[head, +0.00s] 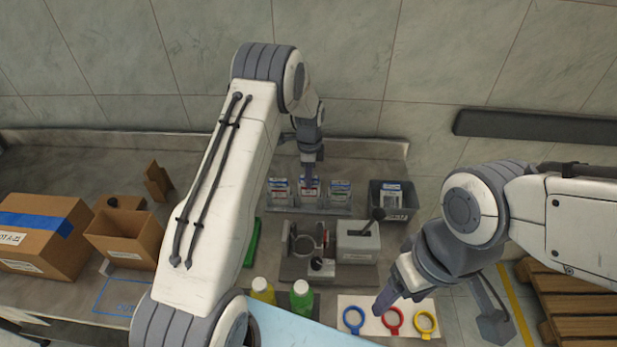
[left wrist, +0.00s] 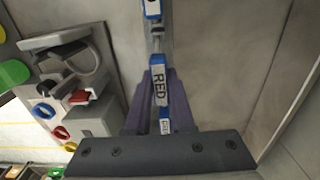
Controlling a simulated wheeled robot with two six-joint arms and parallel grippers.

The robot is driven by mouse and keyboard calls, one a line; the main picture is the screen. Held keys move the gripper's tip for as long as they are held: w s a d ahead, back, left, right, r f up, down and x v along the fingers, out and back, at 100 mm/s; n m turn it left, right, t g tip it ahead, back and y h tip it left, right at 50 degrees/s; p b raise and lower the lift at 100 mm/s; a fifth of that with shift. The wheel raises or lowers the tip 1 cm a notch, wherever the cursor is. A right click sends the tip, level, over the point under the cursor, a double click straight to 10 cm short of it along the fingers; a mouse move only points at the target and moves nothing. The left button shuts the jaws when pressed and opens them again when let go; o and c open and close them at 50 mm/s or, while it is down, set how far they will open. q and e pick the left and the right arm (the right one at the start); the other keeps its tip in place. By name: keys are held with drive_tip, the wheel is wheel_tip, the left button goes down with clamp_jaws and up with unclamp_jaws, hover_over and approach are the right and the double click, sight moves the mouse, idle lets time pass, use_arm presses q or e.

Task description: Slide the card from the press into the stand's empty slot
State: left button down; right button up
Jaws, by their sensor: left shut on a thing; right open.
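My right gripper (head: 384,303) is open and empty near the coloured rings.
A grey bin (head: 411,211) holding a card is right of the stand. Blue, red (head: 393,333) and yellow rings lie on a white board. Two bottles (head: 302,300) stand at front centre. Cardboard boxes (head: 45,235) fill the left, and a wall is behind.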

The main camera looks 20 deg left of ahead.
use_arm(q)
drive_tip(key=shift+f, duration=0.15)
drive_tip(key=shift+f+b, duration=0.5)
drive_tip(key=shift+f, duration=0.05)
drive_tip(key=c, duration=0.7)
unclamp_jaws()
drive_tip(key=c, duration=0.4)
drive_tip(key=shift+o, duration=0.2)
drive_tip(key=shift+r, duration=0.1)
drive_tip(key=shift+r+p, duration=3.7)
drive_tip(key=shift+r, duration=1.85)
drive_tip(key=shift+f, duration=0.1)
